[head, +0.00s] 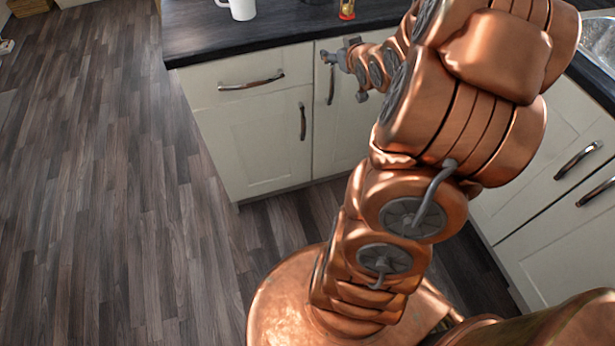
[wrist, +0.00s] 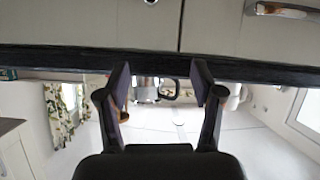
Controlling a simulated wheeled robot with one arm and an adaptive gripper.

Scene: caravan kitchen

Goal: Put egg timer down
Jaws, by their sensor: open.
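My gripper (head: 338,57) is in front of the counter's front edge, beside the cabinet doors. In the wrist view its two dark fingers (wrist: 164,82) are apart with nothing held between them. I cannot make out an egg timer for certain. A small red and yellow item (head: 347,9) stands on the dark counter (head: 270,31), just behind my gripper.
A white mug (head: 240,8) stands on the counter, left of the red and yellow item. Cream cabinets with metal handles (head: 252,82) are below. A sink (head: 598,40) is at the right.

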